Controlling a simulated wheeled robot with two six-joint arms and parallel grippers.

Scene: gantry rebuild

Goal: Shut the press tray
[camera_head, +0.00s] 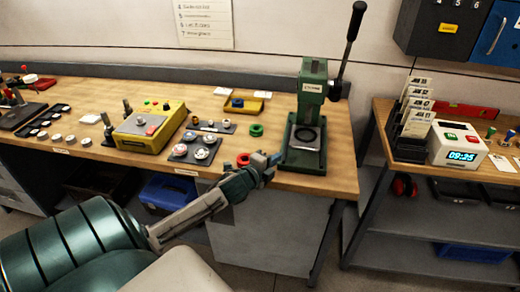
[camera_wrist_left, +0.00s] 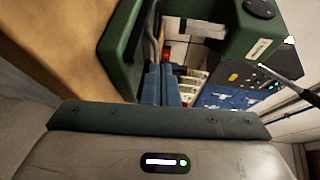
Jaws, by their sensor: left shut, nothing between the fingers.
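The green press (camera_head: 312,85) stands at the right end of the wooden bench, with its dark lever raised. Its tray (camera_head: 306,139), a dark plate with a ring-shaped seat, shows at the press's base; I cannot tell how far out it sits. My left gripper (camera_head: 275,158) is shut and empty, just left of the front of the press base. In the left wrist view its blue fingers (camera_wrist_left: 166,84) show side by side against the opening of the green press frame (camera_wrist_left: 122,35). The tray cannot be made out there. My right gripper is not in view.
A red ring (camera_head: 243,159) lies just left of my left gripper, and a green ring (camera_head: 256,130) lies behind it. A dark mat with round parts (camera_head: 178,151) and a yellow control box (camera_head: 150,125) stand further left. A gap separates the bench from the right-hand table (camera_head: 382,112).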

